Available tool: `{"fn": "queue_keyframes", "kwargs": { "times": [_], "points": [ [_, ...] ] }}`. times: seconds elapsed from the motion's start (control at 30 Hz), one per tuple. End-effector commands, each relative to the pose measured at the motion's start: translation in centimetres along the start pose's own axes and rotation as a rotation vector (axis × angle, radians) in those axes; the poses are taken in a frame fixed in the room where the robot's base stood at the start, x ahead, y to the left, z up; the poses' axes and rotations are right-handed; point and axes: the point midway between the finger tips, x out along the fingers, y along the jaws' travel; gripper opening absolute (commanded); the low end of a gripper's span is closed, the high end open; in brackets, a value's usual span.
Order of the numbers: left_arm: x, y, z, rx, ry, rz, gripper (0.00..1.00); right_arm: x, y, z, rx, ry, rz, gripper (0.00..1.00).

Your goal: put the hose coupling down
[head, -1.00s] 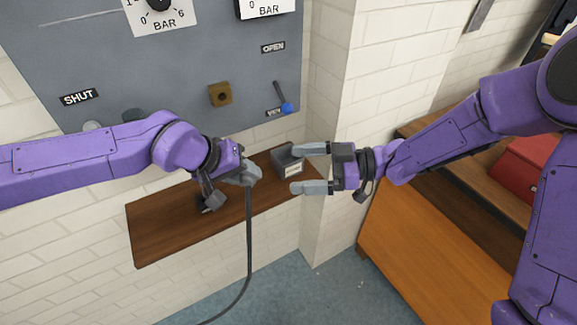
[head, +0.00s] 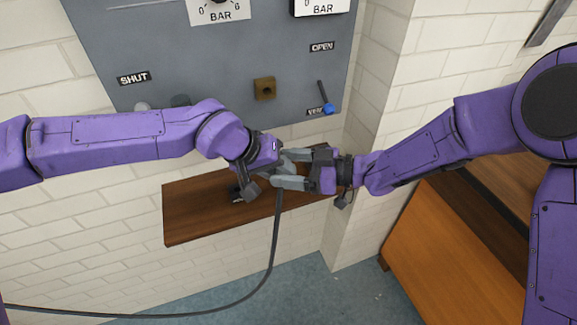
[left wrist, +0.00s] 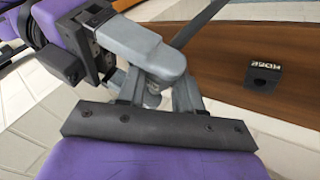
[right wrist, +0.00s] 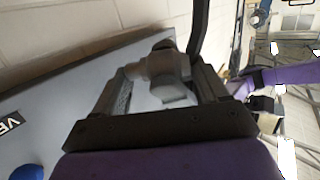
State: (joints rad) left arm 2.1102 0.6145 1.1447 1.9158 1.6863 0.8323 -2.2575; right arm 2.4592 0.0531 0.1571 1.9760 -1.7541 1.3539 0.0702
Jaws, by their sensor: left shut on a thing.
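My left gripper (head: 276,166) is shut on the grey hose coupling (right wrist: 164,72), held above the wooden shelf (head: 195,217). A dark hose (head: 275,230) hangs from the coupling and curves down to the left. My right gripper (head: 290,169) is open, its two grey fingers on either side of the coupling in the right wrist view. Whether they touch it I cannot tell. In the left wrist view, the right gripper's finger covers much of the coupling. A small dark block with a label (left wrist: 263,76) stands on the shelf there.
The grey panel (head: 210,60) behind carries a brass square fitting (head: 264,89) and a blue-tipped lever (head: 327,108). A white brick pillar (head: 375,90) stands right of the shelf. An orange-brown wooden panel (head: 440,245) is at the lower right. The shelf's left part is bare.

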Motion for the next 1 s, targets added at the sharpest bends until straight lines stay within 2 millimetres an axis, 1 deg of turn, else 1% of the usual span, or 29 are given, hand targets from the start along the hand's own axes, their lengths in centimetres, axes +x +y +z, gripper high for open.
{"fn": "queue_keyframes", "kwargs": {
  "times": [0.03, 0.07, 0.1, 0.13, 0.17, 0.2, 0.23, 0.47, 0.57, 0.67, 0.9, 1.0],
  "points": [
    [0.0, 0.0, -0.1, 0.000, 0.002, 0.000, 0.00, 0.0, -0.1, 0.0, 0.000, 0.001, -0.002, 0.54],
    [0.0, 0.0, -0.1, 0.000, 0.002, 0.000, 0.00, 0.0, -0.1, 0.0, 0.000, 0.001, -0.002, 0.45],
    [0.0, 0.0, -0.1, 0.000, 0.002, 0.000, 0.00, 0.0, -0.1, 0.0, 0.000, 0.001, -0.002, 0.39],
    [0.0, 0.0, -0.1, 0.000, 0.002, 0.000, 0.00, 0.0, -0.1, 0.0, 0.000, 0.001, -0.002, 0.39],
    [0.0, 0.0, -0.1, 0.000, 0.002, 0.000, 0.41, 0.0, -0.1, -0.1, 0.000, 0.001, -0.003, 0.39],
    [0.0, 0.0, -0.1, 0.000, 0.002, 0.000, 0.54, 0.0, -0.1, -0.1, 0.000, 0.001, -0.003, 0.39],
    [0.0, 0.0, -0.1, 0.000, 0.002, 0.000, 0.64, 0.0, -0.1, 0.0, 0.000, 0.001, -0.003, 0.39],
    [0.0, 0.0, -0.1, 0.000, 0.001, 0.000, 0.65, 0.0, -0.1, 0.0, 0.000, 0.001, -0.002, 0.38],
    [-0.3, 0.0, -0.1, 0.000, 0.003, 0.000, 0.65, 0.0, -0.1, 0.0, 0.000, 0.001, -0.002, 0.38],
    [-1.8, 0.0, -0.2, -0.001, 0.005, 0.001, 0.65, 0.0, 0.0, -0.1, 0.000, 0.001, -0.001, 0.38],
    [-8.0, 0.0, -0.2, -0.002, 0.007, 0.002, 0.65, 0.0, 0.0, 0.0, 0.000, 0.001, -0.001, 0.38],
    [-10.0, 0.0, -0.1, -0.001, 0.005, 0.002, 0.65, 0.0, 0.0, 0.0, 0.000, 0.001, -0.001, 0.38]
  ]
}}
